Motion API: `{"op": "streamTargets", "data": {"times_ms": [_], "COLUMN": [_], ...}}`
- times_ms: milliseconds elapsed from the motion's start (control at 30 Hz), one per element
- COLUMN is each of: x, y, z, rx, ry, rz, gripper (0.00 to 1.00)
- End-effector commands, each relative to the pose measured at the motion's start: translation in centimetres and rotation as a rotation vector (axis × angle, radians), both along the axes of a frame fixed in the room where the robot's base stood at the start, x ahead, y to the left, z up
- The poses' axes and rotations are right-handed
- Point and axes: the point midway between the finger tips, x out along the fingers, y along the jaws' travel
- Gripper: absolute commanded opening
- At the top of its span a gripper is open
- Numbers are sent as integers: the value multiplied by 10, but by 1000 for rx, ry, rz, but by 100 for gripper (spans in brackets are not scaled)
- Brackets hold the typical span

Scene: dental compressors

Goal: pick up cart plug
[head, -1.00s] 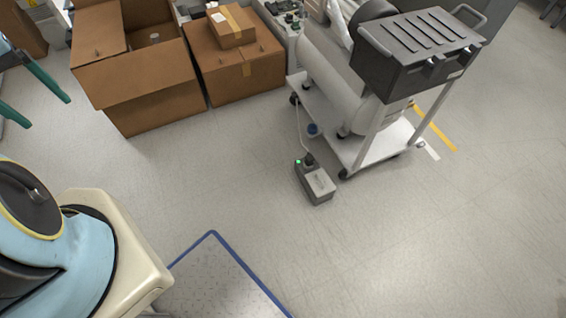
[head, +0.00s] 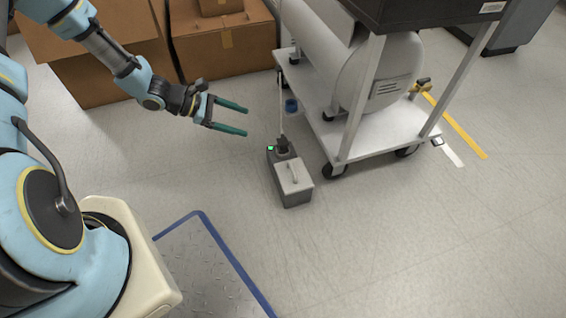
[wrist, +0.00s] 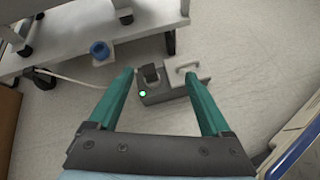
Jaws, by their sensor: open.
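The cart plug (head: 282,144) is a dark plug standing in a grey floor box with a green light; a pale cord runs up from it. It also shows in the wrist view (wrist: 150,73), between and beyond my fingertips. The grey box (head: 293,183) has a lighter lid with a handle and sits on the floor beside the cart. My gripper (head: 246,121) has teal fingers, open and empty, left of the plug and above the floor. In the wrist view my gripper (wrist: 160,85) frames the box and plug, apart from them.
A white wheeled cart (head: 385,143) with a tank stands right of the box. A blue round item (head: 291,106) is by the cart's near edge. Cardboard boxes (head: 225,50) stand behind. A blue-edged plate (head: 205,260) lies in front.

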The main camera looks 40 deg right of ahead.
Motion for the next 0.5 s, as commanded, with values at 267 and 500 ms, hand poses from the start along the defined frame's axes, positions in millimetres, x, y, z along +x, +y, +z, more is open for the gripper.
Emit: {"op": "streamTargets", "data": {"times_ms": [267, 500], "x": [-13, -16], "y": [-56, -72], "z": [-123, -144], "rx": [-71, -83], "ry": [219, 268], "rz": [213, 267], "gripper": [82, 82]}}
